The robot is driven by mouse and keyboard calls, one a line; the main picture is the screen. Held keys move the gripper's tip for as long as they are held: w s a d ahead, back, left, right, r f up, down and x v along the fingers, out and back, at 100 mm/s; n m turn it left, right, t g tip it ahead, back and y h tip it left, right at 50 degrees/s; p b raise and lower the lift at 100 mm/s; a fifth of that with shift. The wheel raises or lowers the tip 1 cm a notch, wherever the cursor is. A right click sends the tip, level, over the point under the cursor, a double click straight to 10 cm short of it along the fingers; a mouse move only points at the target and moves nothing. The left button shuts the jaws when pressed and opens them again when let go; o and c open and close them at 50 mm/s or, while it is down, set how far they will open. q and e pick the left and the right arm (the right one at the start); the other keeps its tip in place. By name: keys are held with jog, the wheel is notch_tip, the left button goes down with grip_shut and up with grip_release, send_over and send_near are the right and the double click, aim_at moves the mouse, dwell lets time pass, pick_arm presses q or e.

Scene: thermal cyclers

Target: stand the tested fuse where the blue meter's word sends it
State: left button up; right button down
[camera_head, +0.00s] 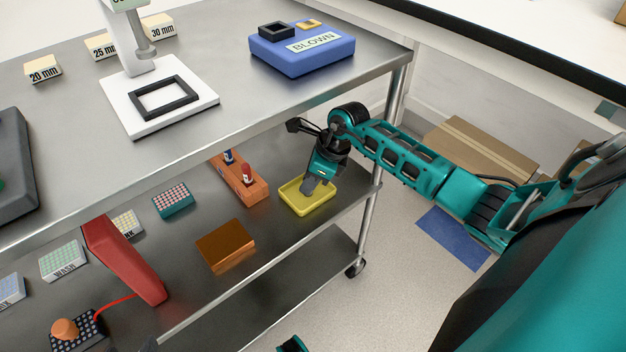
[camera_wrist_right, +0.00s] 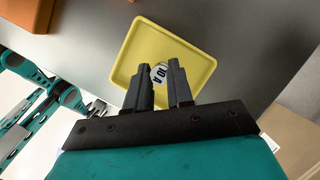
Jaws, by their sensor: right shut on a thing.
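The blue meter (camera_head: 300,58) stands on the top shelf and its label reads BLOWN. My right gripper (camera_head: 310,190) points down over the yellow tray (camera_head: 325,206) on the lower shelf. In the right wrist view its fingers (camera_wrist_right: 162,84) are shut on the fuse (camera_wrist_right: 158,73), whose pale round end reads 10 A. The yellow tray (camera_wrist_right: 130,57) lies beyond the fingertips and looks otherwise empty. I cannot tell whether the fuse touches the tray floor. An orange rack (camera_head: 243,182) left of the tray holds fuses with blue and red bands.
A copper-coloured block (camera_head: 226,245) lies left of and in front of the tray. A teal grid box (camera_head: 173,201) stands farther left. The top shelf edge and the cart's right post (camera_head: 397,90) are close to my right arm.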

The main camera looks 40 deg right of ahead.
jog(key=shift+r, duration=0.15)
pick_arm(q)
jog(key=shift+r, duration=0.15)
pick_arm(e)
jog(key=c, duration=1.5)
grip_release()
jog(key=shift+f, duration=0.2)
pick_arm(q)
jog(key=shift+w+a, duration=0.15)
jog(key=shift+a, duration=0.05)
pick_arm(e)
jog(key=o, duration=0.5)
jog(key=shift+r, duration=0.1)
jog(key=shift+r, duration=0.2)
jog(key=p+v, duration=0.2)
jog(key=v, duration=0.2)
jog(key=shift+d+r, duration=0.15)
jog(key=shift+r, duration=0.2)
pick_arm(q)
jog(key=shift+s+a+r+y+p, duration=0.3)
jog(key=shift+a+r+p, duration=0.35)
jog(key=shift+p, duration=0.4)
pick_arm(e)
jog(key=s+d, duration=0.8)
jog(key=s, duration=0.1)
